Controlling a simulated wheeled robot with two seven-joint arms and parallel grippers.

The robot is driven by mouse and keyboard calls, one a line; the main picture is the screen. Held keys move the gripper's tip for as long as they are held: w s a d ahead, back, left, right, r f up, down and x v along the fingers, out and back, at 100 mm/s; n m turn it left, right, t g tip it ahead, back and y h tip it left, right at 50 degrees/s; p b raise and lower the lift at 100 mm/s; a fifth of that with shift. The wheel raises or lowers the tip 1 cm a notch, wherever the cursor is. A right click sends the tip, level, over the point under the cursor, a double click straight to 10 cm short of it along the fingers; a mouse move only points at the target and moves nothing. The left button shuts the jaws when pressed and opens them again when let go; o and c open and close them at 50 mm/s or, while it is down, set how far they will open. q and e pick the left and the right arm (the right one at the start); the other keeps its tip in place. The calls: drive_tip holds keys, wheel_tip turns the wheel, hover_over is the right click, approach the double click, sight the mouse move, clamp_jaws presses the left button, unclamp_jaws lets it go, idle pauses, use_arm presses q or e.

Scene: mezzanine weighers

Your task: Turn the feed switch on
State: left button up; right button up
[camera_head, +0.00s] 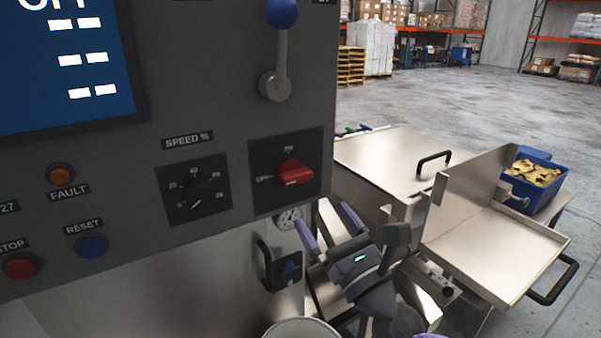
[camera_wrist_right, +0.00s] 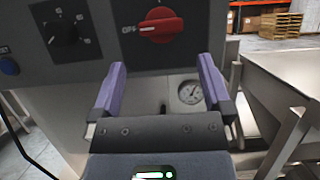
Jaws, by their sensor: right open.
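The feed switch is a red rotary knob (camera_head: 294,173) on a dark square plate at the lower right of the grey control panel. Its pointer end lies roughly toward the OFF mark at its left, with the ON mark above it. The knob also shows in the right wrist view (camera_wrist_right: 161,26), beyond the fingertips. My right gripper (camera_head: 328,226) is open and empty, below and a little right of the knob, apart from it. Its purple fingers show in the right wrist view (camera_wrist_right: 161,78) spread wide. My left gripper is not in view.
The panel also carries a speed dial (camera_head: 194,190), a blue-balled lever (camera_head: 281,50), a blue reset button (camera_head: 92,246) and a red stop button (camera_head: 20,268). A gauge (camera_head: 289,218) sits below. A steel machine with a tray (camera_head: 500,250) stands at right.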

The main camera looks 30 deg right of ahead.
sight(300, 182)
drive_tip(key=p+x, duration=0.2)
drive_tip(key=x, duration=0.5)
drive_tip(key=shift+w, duration=0.2)
drive_tip(key=shift+w+r, duration=0.2)
drive_tip(key=shift+w, duration=0.5)
drive_tip(key=c, duration=1)
